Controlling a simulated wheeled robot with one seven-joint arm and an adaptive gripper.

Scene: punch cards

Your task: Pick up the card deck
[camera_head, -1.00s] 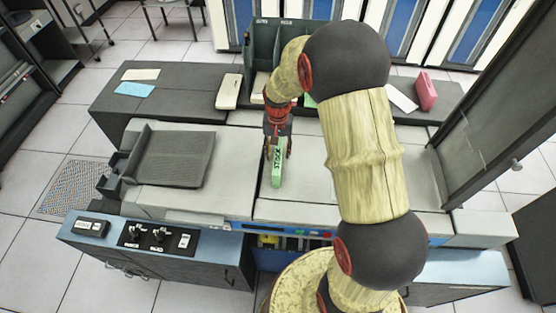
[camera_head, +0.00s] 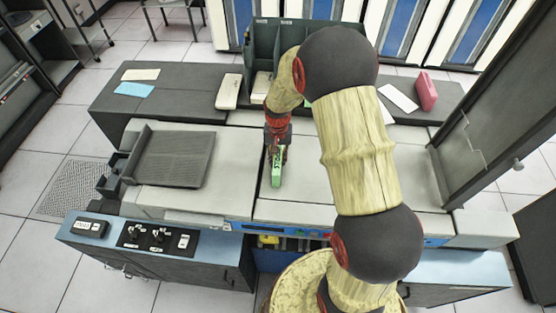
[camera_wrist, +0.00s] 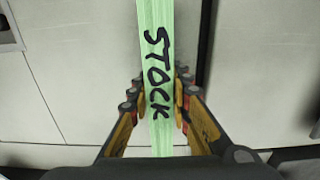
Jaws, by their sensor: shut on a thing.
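The card deck is a green block marked "STOCK" in black. It lies on the white top of the machine in the head view (camera_head: 276,172), and fills the upper middle of the wrist view (camera_wrist: 155,40). My gripper (camera_head: 277,155) is above it, with fingers down on both sides. In the wrist view my gripper (camera_wrist: 160,100) has its yellow-and-black fingers pressed against the deck's two long sides. I cannot tell whether the deck touches the machine top or hangs just above it.
A dark slotted tray (camera_head: 172,158) sits on the machine to the left. A dark shelf (camera_head: 185,93) behind holds white, blue and pink (camera_head: 427,92) card stacks. A dark green divided bin (camera_head: 262,50) stands at the back. The white top (camera_head: 310,190) right of the deck is clear.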

